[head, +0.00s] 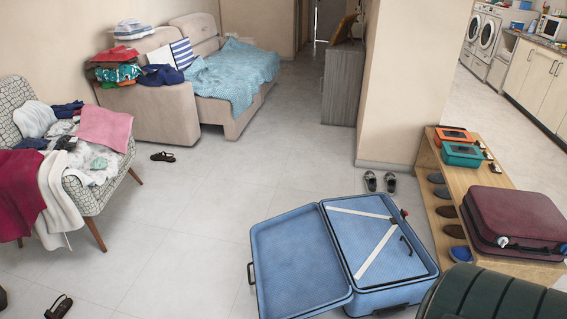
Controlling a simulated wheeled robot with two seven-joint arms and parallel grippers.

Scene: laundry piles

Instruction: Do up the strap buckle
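A blue suitcase (262,254) lies open on the floor at the lower middle of the head view, its lid laid out to the left. Its deeper right half is lined in blue. Pale straps (377,253) cross this half, one along the top and one slanting down across it. A small dark piece (406,243) shows near the right side of the lining. It is too small to tell whether it is a buckle, or whether any buckle is fastened. Neither of my grippers is in view.
A wooden shoe bench (431,190) on the right bears a maroon suitcase (516,217) and boxes. A dark green ribbed object (490,297) fills the lower right corner. A clothes-covered armchair (95,199) stands left. Shoes (380,182) lie about. Floor left of the blue suitcase is mostly clear.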

